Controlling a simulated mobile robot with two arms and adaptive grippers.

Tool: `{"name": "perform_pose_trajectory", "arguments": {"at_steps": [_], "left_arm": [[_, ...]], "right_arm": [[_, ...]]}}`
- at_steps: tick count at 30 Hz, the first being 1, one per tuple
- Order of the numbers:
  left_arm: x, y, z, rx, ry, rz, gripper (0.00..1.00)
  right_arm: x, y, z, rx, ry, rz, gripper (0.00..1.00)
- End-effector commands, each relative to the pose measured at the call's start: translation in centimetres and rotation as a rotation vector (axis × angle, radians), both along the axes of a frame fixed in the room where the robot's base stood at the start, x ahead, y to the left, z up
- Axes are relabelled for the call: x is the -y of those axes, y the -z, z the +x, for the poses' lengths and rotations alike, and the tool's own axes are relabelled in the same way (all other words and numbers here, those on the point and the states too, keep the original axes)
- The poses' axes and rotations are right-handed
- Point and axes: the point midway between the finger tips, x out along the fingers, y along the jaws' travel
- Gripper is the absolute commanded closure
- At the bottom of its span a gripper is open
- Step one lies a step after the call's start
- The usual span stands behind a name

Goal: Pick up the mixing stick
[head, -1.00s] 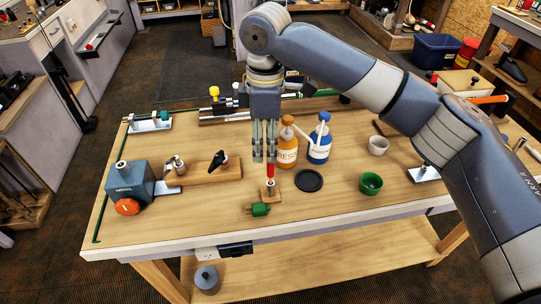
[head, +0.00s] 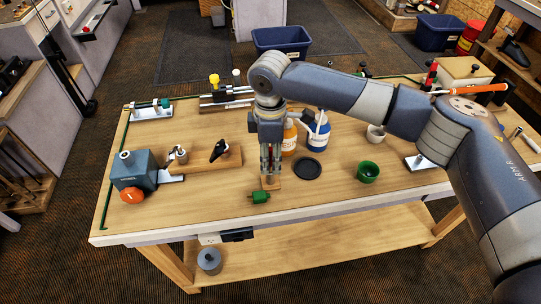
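No object can be made out for sure as the mixing stick. A slim red-topped upright piece (head: 271,158) stands in a small wooden block (head: 271,183) near the table's front edge. My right gripper (head: 270,172) points straight down over the block, its fingers on either side of the red piece. Whether they touch or grip it is too small to tell. My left gripper is not in view.
A green plug-like piece (head: 259,197) lies just in front of the block. An orange bottle (head: 289,138) and a blue bottle (head: 319,136) stand behind, with a black disc (head: 307,169) and green cup (head: 368,172) to the right. The front left of the workbench (head: 200,218) is clear.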

Motion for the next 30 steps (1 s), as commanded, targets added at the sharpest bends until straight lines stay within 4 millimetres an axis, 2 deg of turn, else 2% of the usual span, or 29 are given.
{"name": "perform_pose_trajectory", "arguments": {"at_steps": [7, 8, 12, 13, 24, 26, 30], "left_arm": [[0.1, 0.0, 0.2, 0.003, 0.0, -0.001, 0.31], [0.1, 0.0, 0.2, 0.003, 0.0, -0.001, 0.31], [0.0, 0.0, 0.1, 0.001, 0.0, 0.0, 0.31], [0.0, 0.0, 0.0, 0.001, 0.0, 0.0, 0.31], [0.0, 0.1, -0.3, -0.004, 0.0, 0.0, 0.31], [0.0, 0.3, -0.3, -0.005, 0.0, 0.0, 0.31], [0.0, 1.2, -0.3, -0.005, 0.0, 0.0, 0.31]], "right_arm": [[0.0, 0.3, 0.0, 0.0, 0.0, 0.001, 0.62], [0.0, 0.3, 0.0, 0.001, 0.0, 0.001, 0.66], [0.0, 0.3, 0.0, 0.001, 0.0, 0.001, 0.97], [0.0, 0.3, 0.0, 0.001, 0.0, 0.001, 1.0], [-0.1, 0.0, 0.0, 0.001, 0.0, 0.001, 1.0], [-0.1, -0.4, 0.1, 0.003, 0.0, 0.002, 1.0], [-0.1, -2.6, 0.1, 0.004, -0.001, 0.003, 1.0]]}}
